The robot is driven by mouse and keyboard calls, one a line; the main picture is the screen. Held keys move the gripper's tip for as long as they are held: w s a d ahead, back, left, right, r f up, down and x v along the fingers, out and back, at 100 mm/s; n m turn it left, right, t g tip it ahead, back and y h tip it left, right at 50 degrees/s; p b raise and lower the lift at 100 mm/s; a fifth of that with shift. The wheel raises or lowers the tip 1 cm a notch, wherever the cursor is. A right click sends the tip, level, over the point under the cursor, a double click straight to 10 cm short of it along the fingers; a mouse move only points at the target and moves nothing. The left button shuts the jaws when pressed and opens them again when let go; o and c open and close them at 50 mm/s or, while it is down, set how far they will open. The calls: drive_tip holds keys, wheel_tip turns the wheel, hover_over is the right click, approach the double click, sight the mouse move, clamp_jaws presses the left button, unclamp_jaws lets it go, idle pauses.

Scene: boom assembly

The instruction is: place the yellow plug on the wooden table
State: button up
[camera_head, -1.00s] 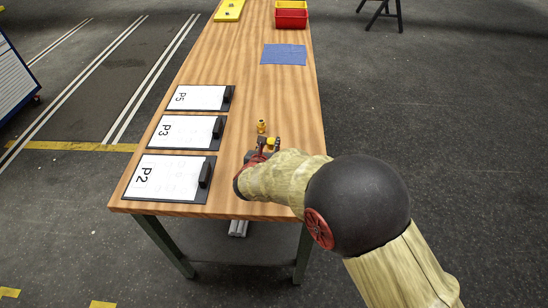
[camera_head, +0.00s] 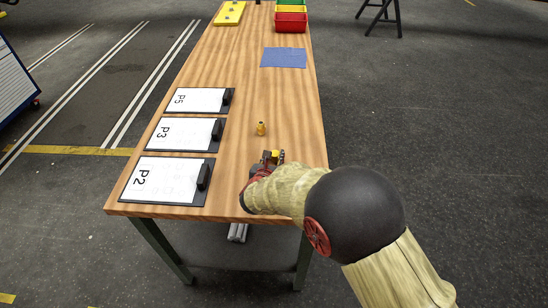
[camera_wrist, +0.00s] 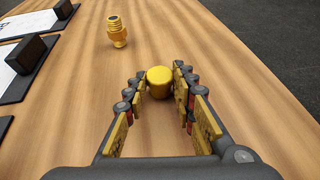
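The yellow plug (camera_wrist: 159,80) is a short, rounded yellow cylinder. In the wrist view it sits between the fingertips of my gripper (camera_wrist: 160,84), which is shut on it. In the head view my gripper (camera_head: 273,157) is low over the near right part of the wooden table (camera_head: 235,75), and the plug is hard to tell from the yellow finger pads. I cannot tell whether the plug touches the tabletop.
A yellow threaded fitting (camera_head: 261,128) stands upright beyond my gripper and also shows in the wrist view (camera_wrist: 117,30). Clipboards P2 (camera_head: 160,181), P3 (camera_head: 180,134) and P5 (camera_head: 199,100) line the left edge. A blue mat (camera_head: 284,57) and red bin (camera_head: 291,21) lie farther back.

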drive_tip(key=o, duration=0.3)
drive_tip(key=shift+o, duration=0.2)
drive_tip(key=shift+r, duration=0.15)
drive_tip(key=shift+s+r, duration=0.1)
drive_tip(key=shift+r, duration=0.1)
drive_tip(key=p+v, duration=0.3)
drive_tip(key=v, duration=0.8)
drive_tip(key=shift+s+a+r, duration=0.1)
drive_tip(key=shift+s, duration=0.25)
drive_tip(key=s+d+r+m+g+h, duration=0.1)
drive_tip(key=d+r+m+g+h, duration=0.1)
drive_tip(key=d+r+m, duration=0.4)
drive_tip(key=s+d+r+m+g+h, duration=0.1)
drive_tip(key=d+r+m+h, duration=0.15)
drive_tip(key=d, duration=0.55)
drive_tip(key=s+d+r+m+g, duration=0.5)
drive_tip(key=s+d+m, duration=0.5)
drive_tip(key=d+m, duration=0.15)
drive_tip(key=s+a+r+m+y, duration=0.2)
drive_tip(key=s+m+y, duration=0.1)
drive_tip(key=s+m, duration=0.4)
drive_tip(key=s+a+r+m+y, duration=0.1)
drive_tip(key=s+r+m+y, duration=0.2)
drive_tip(key=s+m, duration=0.3)
drive_tip(key=shift+s+a+m+y, duration=0.4)
drive_tip(key=shift+s+y, duration=0.15)
drive_tip(key=shift+s, duration=0.3)
